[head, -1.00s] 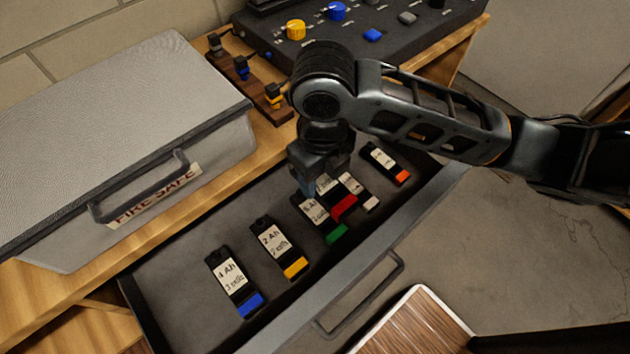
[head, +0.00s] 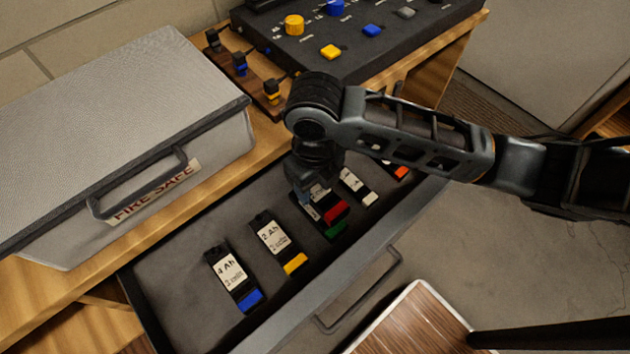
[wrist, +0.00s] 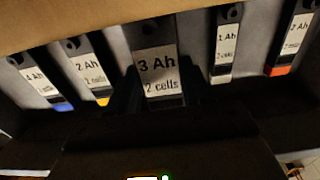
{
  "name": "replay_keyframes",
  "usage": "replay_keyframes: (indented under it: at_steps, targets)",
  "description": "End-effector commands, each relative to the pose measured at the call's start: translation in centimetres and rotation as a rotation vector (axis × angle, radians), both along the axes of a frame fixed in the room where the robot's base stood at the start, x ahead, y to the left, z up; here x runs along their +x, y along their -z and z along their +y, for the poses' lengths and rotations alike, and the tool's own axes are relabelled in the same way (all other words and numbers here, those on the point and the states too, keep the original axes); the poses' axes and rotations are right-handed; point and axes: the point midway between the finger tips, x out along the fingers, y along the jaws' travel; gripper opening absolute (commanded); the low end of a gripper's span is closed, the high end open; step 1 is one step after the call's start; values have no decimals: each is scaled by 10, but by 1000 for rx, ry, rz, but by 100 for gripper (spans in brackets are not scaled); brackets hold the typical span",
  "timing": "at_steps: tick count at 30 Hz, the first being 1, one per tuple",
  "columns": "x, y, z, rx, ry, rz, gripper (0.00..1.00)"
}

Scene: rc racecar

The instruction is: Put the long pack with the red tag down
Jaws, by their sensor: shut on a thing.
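The pack with the red tag (head: 336,212) is in my gripper (head: 316,190), over the open drawer in the head view. It overlaps the green-tagged pack (head: 334,230), mostly hiding it; I cannot tell whether they touch. In the wrist view, a pack marked "3 Ah 2 cells" (wrist: 160,72) looms between the dark fingers, larger than its neighbours. It appears to be the held pack, its tag end hidden by my gripper. My gripper is shut on the red-tagged pack.
The drawer (head: 165,268) also holds packs with blue (head: 230,275), yellow (head: 272,240), white (head: 356,184) and orange-red (head: 400,172) tags. A grey fire-safe box (head: 120,130) stands left. A control panel (head: 360,35) and small plugs (head: 240,64) are behind. Bare drawer floor shows between packs.

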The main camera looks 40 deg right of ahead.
Motion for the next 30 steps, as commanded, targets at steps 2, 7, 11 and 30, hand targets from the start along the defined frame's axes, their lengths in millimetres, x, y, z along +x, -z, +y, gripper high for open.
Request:
replay_keyframes:
  at_steps: [2,7,11,30]
  targets:
    - [0,3,0,0,-1,0,0]
    - [0,7,0,0,-2,0,0]
    - [0,6,0,0,-2,1,54]
    - [0,-6,1,3,2,0,75]
